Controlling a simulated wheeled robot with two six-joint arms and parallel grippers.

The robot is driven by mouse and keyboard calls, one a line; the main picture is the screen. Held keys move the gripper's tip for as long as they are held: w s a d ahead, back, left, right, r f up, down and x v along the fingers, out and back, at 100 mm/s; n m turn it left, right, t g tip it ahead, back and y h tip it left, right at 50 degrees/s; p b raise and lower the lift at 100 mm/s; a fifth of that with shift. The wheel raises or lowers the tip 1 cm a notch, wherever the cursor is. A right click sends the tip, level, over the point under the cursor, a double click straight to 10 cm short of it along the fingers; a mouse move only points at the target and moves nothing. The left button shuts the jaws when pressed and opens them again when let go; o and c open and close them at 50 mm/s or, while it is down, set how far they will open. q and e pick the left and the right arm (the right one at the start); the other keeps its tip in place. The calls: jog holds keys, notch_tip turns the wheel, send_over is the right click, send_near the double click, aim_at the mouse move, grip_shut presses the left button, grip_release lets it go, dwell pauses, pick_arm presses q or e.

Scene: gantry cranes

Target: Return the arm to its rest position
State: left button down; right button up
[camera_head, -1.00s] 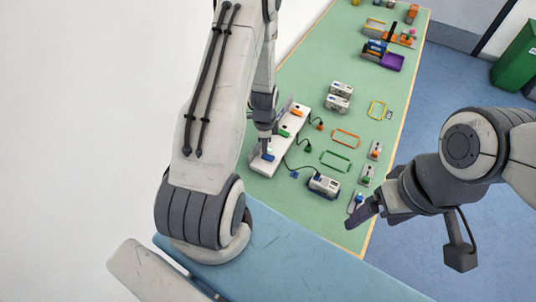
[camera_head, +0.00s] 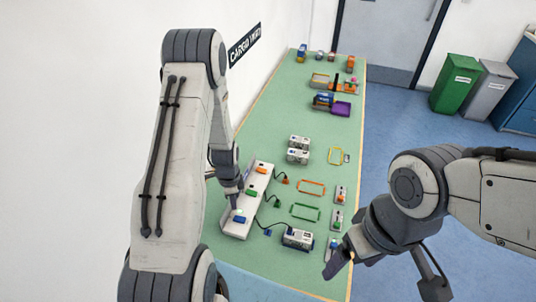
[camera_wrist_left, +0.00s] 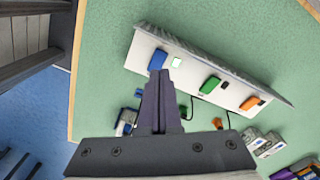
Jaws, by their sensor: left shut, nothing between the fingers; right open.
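My left gripper (camera_head: 234,205) hangs over the near end of a white panel (camera_head: 229,228) at the left of the green table. Its fingers (camera_wrist_left: 158,75) are shut with nothing between them. A blue block (camera_head: 240,219) sits on the panel just below the fingertips; in the left wrist view the blue block (camera_wrist_left: 157,60) shows right beyond them. I cannot tell whether they touch. A green block (camera_head: 250,196) and an orange block (camera_head: 261,170) sit further along the panel. My right gripper (camera_head: 338,262) is open and empty at the table's near right edge.
A white wall is on the left; blue floor (camera_head: 420,140) lies right of the table.

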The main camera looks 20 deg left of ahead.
pick_arm(q)
jog(key=s+d+r+n+b, duration=0.2)
jog(key=d+r, duration=1.3)
jog(key=d, duration=0.1)
jog(key=s+d+r, duration=0.3)
jog(key=s, duration=0.2)
jog(key=s+d+r+n, duration=0.1)
jog(key=s+d+r, duration=0.1)
jog(key=s, duration=0.4)
jog(key=s+d+r+n+h+b, duration=0.1)
jog(key=s+d+r, duration=0.2)
jog(key=s, duration=0.3)
jog(key=shift+s+d+r, duration=0.15)
jog(key=shift+d+r, duration=0.15)
jog(key=shift+r, duration=0.45)
